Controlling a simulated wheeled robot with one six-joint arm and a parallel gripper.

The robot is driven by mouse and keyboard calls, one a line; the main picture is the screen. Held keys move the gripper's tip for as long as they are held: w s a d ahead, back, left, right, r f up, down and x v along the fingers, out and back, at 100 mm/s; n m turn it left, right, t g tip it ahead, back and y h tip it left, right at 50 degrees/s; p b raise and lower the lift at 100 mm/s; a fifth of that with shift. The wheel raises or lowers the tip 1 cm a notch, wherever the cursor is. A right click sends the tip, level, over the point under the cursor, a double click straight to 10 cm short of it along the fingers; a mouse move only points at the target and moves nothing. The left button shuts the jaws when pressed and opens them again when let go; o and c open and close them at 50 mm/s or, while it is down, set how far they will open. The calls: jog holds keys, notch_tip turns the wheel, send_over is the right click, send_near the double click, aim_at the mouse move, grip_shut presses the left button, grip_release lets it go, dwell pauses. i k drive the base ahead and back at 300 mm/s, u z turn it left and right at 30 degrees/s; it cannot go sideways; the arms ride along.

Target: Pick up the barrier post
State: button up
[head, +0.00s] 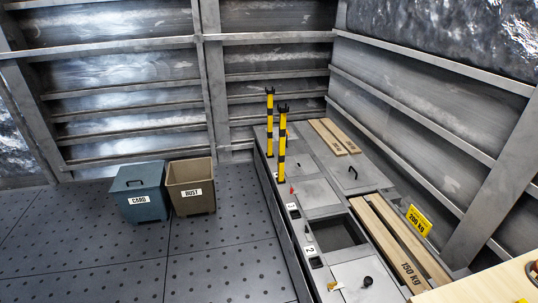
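Two yellow-and-black barrier posts stand upright on the grey raised platform (310,190) in the head view. The nearer barrier post (282,150) is a little right of the picture's middle. The farther barrier post (270,120) stands just behind it and to its left. Both have black tops, and nothing is seen holding them. The frame does not show which one the task means. My gripper is not in view.
A blue CARD bin (142,208) and a brown DUST bin (190,203) stand on the dark floor at left. Wooden planks (385,240) and an open square hatch (335,234) are on the platform. Open floor (225,260) lies left of the platform.

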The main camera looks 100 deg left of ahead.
aim_at(282, 112)
jog(key=u, duration=3.35)
jog(key=i, duration=0.5)
jog(key=u, duration=0.75)
jog(key=i, duration=3.1)
jog(key=z, duration=2.55)
